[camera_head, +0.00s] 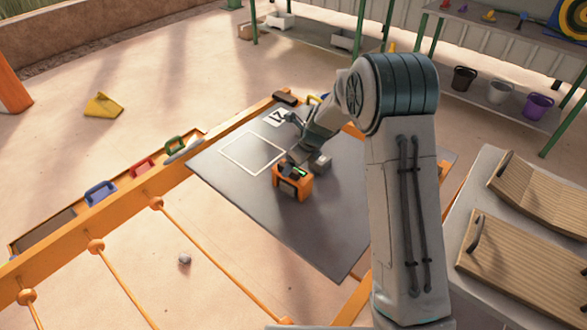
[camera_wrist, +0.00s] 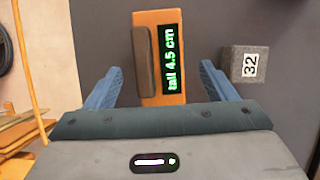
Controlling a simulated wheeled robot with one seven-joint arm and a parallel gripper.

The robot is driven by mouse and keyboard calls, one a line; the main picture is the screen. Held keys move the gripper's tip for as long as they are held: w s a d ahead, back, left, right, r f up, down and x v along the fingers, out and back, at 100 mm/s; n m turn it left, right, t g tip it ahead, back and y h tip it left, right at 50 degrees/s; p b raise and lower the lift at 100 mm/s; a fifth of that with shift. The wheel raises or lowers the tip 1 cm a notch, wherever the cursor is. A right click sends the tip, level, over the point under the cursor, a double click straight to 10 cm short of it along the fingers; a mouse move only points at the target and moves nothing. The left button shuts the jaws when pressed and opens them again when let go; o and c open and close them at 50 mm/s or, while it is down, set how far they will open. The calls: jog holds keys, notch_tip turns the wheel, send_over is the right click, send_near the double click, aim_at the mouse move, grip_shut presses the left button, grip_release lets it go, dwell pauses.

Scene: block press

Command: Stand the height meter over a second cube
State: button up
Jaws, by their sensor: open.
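The height meter (camera_head: 292,184) is an orange box with a dark handle, standing on the dark grey board. In the wrist view the meter (camera_wrist: 172,20) shows a green readout, "tall 4.5 cm". What is under it is hidden. My gripper (camera_wrist: 160,70) is open, with its blue fingers on either side of the meter and gaps at both sides.
The board's front is clear. Wooden boards (camera_head: 510,255) lie at right.

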jog(key=s+d+r+n, duration=0.2)
jog(key=s+d+r, duration=0.1)
jog(key=r, duration=0.3)
jog(key=s+d+r+n, duration=0.2)
jog(key=s+r+n, duration=0.15)
jog(key=r, duration=0.25)
jog(key=s+d+r+n+h, duration=0.1)
jog(key=s+d+r+n, duration=0.1)
jog(key=s+d+n, duration=0.2)
jog(key=s+d+r+n+h, duration=0.1)
jog(key=s+d+r+n, duration=0.2)
jog(key=s+n, duration=0.6)
jog(key=s+d+r+n+h, duration=0.1)
jog(key=s+d+n, duration=0.4)
jog(key=s, duration=0.8)
jog(key=shift+s+r+n+h, duration=0.2)
jog(key=shift+r+n+h, duration=0.2)
jog(key=shift+r+n, duration=0.25)
jog(key=shift+r+p, duration=0.45)
jog(key=shift+r, duration=0.05)
jog(key=shift+a, duration=0.1)
